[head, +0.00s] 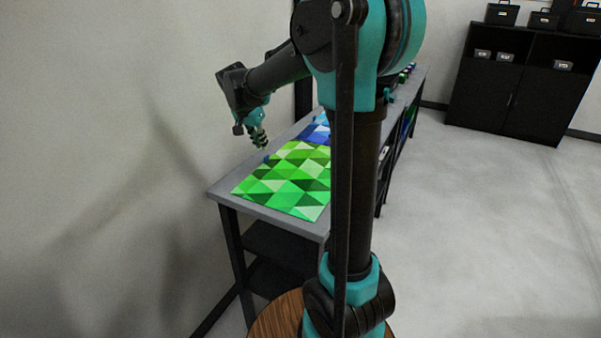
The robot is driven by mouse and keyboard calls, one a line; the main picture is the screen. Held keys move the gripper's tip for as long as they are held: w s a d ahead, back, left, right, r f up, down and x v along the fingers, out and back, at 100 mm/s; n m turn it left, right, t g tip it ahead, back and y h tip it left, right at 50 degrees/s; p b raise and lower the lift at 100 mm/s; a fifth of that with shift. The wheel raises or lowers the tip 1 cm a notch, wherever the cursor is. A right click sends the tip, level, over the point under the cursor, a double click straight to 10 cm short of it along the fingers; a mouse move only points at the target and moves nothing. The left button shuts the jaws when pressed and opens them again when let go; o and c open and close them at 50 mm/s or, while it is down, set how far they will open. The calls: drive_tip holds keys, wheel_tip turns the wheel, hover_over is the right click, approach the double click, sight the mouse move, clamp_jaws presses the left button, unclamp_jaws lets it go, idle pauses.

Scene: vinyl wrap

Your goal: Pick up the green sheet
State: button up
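The green sheet (286,181) has a pattern of light and dark green triangles. It lies flat on the near end of the grey table (225,187), and my arm hides part of its right side. My gripper (262,146) hangs above the sheet's far left edge, by the table's wall side. It is small and dark in the head view, and I cannot tell whether its fingers are open or shut or whether they touch anything.
A blue patterned sheet (318,130) lies behind the green one. A pale wall (120,120) runs close along the table's left side. A black cabinet (515,95) with cases on top stands at the back right. The floor on the right is clear.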

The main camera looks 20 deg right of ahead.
drive_tip(key=shift+x, duration=3.2)
drive_tip(key=shift+s+a, duration=0.15)
drive_tip(key=shift+c, duration=0.6)
clamp_jaws()
wheel_tip(320, 180, up, 20)
